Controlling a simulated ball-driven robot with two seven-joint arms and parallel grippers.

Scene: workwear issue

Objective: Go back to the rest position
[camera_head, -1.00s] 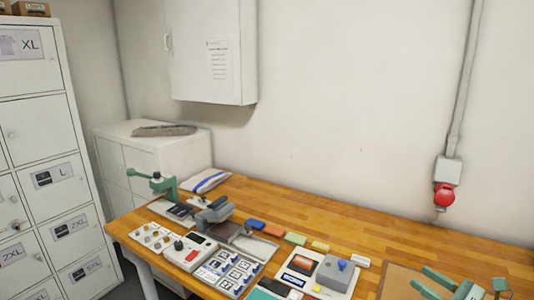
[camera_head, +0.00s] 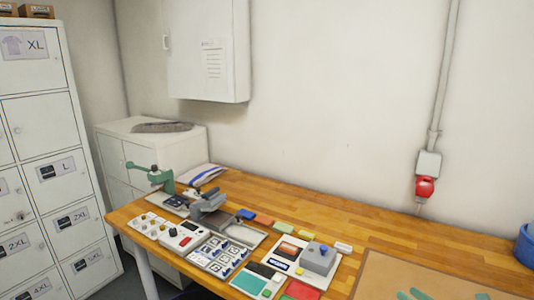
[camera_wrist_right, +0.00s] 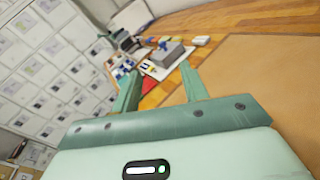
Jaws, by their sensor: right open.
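My right gripper (camera_head: 418,294) shows only in part at the bottom right edge of the head view, in front of the brown mat (camera_head: 390,268). In the right wrist view its two green fingers (camera_wrist_right: 160,88) stand apart with nothing between them. The grey block with a blue knob (camera_head: 319,258) lies beyond the fingers, clear of them. My left gripper is not in either view.
The wooden table (camera_head: 350,228) carries a grey press (camera_head: 208,203), a button panel (camera_head: 217,256), a green hand press (camera_head: 160,178) and several coloured blocks. A blue container (camera_head: 525,246) stands at the right edge. White lockers (camera_head: 45,130) stand left.

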